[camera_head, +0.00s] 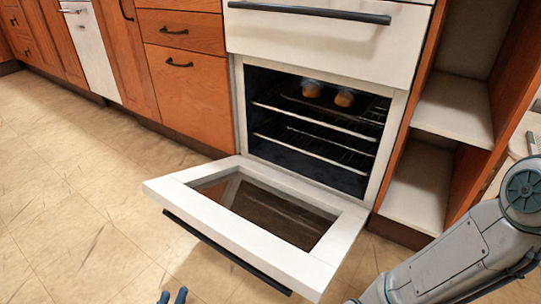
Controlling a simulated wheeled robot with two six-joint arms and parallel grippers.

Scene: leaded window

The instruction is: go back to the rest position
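My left gripper (172,296) shows only as two blue fingertips at the bottom edge, left of the middle. The tips are apart with bare floor between them, and nothing is seen in them. The rest of it is cut off. My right arm (440,268) comes in from the right and slants down to the bottom edge. Its gripper is out of view. The white oven door (182,192) is swung down open, in front of and to the right of the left fingertips. Neither arm is seen touching it.
Two round brown items (344,98) sit on the upper rack (300,112) in the dark oven. A white drawer front (310,40) is above it. Wooden cabinets (195,95) stand left, open shelves (455,107) right. The tiled floor (70,200) at left is clear.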

